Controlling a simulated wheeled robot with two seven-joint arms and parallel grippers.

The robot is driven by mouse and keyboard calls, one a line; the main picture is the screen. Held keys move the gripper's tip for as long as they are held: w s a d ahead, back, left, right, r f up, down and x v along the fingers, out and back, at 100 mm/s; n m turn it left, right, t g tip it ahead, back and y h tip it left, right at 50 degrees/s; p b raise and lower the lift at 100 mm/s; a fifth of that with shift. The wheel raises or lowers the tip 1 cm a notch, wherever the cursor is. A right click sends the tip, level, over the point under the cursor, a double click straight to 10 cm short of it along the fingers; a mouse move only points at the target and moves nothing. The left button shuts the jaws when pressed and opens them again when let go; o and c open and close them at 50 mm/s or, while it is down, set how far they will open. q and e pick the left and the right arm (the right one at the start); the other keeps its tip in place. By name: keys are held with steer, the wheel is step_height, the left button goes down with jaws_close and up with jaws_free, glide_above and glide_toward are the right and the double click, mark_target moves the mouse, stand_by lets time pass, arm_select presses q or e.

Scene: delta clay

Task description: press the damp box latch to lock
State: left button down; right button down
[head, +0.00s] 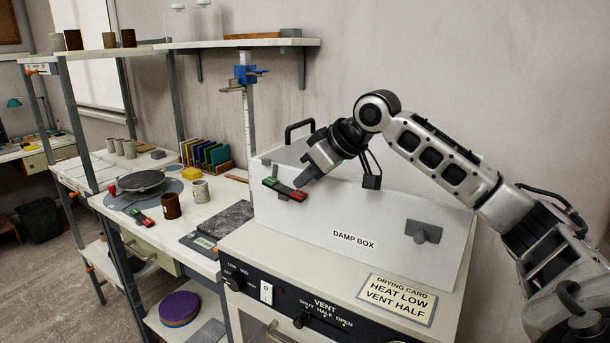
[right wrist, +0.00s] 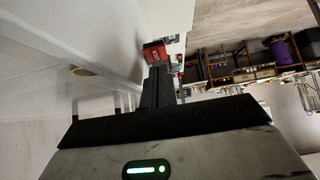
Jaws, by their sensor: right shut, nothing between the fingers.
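The white damp box (head: 300,225) stands on a cabinet, with its name label on the front. Its latch (head: 271,184) is a dark bar on the upper left of the front, green at the left end and red at the right end. My right gripper (head: 301,181) is shut and empty, its tips by the red end of the latch. In the right wrist view the shut fingers (right wrist: 157,86) point at the red end of the latch (right wrist: 155,52); I cannot tell whether they touch it. My left gripper is not in view.
A grey knob plate (head: 423,232) sits on the box front at right, and a black handle (head: 300,130) on top. The cabinet (head: 290,253) has a vent panel and a drying card (head: 398,298). A bench (head: 190,228) with cups and a turntable stands at left.

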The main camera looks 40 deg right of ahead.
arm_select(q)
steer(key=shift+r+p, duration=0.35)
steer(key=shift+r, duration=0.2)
arm_select(e)
steer(key=shift+r, duration=0.45)
